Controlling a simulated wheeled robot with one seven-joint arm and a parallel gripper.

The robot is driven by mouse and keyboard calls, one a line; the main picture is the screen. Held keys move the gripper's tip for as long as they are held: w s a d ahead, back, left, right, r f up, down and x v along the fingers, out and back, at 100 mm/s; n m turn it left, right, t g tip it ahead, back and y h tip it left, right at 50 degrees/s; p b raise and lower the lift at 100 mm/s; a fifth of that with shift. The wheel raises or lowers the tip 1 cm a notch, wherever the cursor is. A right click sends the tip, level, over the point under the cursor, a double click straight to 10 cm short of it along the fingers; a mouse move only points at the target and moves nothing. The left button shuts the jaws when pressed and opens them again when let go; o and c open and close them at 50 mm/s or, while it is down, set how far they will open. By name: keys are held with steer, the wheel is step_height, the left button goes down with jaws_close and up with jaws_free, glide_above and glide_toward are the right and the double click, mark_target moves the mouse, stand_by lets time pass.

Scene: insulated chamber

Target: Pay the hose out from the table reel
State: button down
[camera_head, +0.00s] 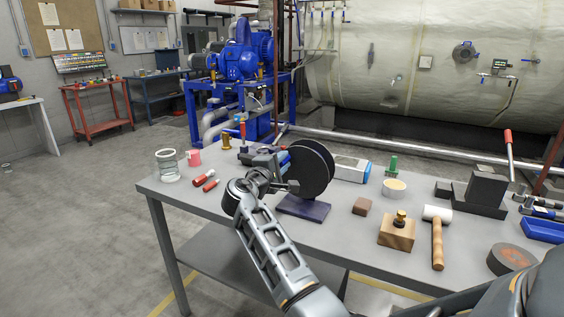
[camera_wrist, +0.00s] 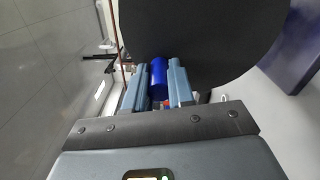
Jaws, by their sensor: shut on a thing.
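The table reel (camera_head: 312,166) has two large black round flanges and stands upright over a dark purple base plate (camera_head: 303,209) near the middle of the table. One black flange (camera_wrist: 205,35) fills the top of the wrist view. My gripper (camera_head: 283,160) is at the left side of the reel. In the wrist view its two grey-blue fingers (camera_wrist: 159,88) are closed on a short blue cylinder (camera_wrist: 159,77) next to the flange. I cannot tell whether this cylinder is a hose end or a handle. No length of hose shows clearly outside the reel.
On the grey table (camera_head: 345,231), a glass jar (camera_head: 168,166), pink mug (camera_head: 193,158) and red cylinders (camera_head: 205,181) stand left. A wooden block (camera_head: 397,233), mallet (camera_head: 437,238) and dark metal block (camera_head: 483,190) are right. The table's front edge in the middle is bare.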

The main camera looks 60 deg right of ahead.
steer(key=c, duration=1)
jaws_free()
steer(key=shift+s+a+b, duration=0.15)
steer(key=shift+a+b, duration=0.2)
steer(key=shift+a, duration=1.6)
steer(key=shift+s+a+b, duration=0.15)
steer(key=shift+a+b, duration=0.2)
steer(key=shift+a, duration=1.6)
